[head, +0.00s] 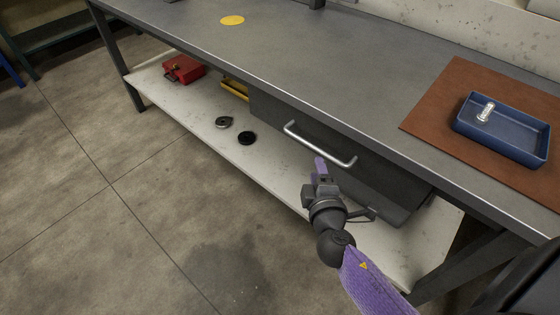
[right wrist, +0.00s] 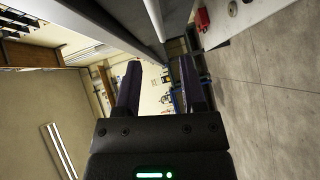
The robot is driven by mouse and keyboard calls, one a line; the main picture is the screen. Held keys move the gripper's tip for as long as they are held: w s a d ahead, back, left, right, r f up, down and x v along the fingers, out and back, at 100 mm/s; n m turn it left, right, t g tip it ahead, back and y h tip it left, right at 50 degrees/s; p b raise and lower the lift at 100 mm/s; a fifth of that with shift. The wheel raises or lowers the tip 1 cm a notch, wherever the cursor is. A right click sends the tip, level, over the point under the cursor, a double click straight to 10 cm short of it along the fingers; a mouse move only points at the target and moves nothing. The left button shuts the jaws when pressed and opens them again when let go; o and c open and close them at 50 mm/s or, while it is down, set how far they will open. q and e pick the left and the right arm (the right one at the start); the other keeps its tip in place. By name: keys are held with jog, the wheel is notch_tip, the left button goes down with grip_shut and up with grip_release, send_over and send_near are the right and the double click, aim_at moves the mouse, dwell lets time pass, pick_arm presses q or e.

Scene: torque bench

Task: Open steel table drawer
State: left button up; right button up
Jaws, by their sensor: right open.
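The steel table (head: 300,75) has a dark drawer (head: 275,112) under its top, with a pale metal bar handle (head: 318,146) on its front. The drawer looks closed. My right gripper (head: 320,167) is just below and in front of the handle, near its right half, with nothing between its fingers. In the right wrist view the two purple fingers (right wrist: 158,85) stand apart and empty. My left gripper is in neither view.
A brown mat (head: 425,112) on the right of the tabletop bears a blue tray (head: 510,145) with a small metal part (head: 486,111) in it. The lower shelf (head: 195,110) holds a red box (head: 183,69) and dark round parts (head: 246,138). The floor in front is clear.

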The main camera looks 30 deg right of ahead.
aim_at(313, 145)
jog(key=b+x, duration=0.1)
jog(key=x, duration=0.7)
jog(key=shift+w+d+f+b, duration=0.1)
jog(key=shift+w+d+b, duration=0.2)
jog(key=shift+d, duration=0.05)
grip_shut()
dwell(0.9)
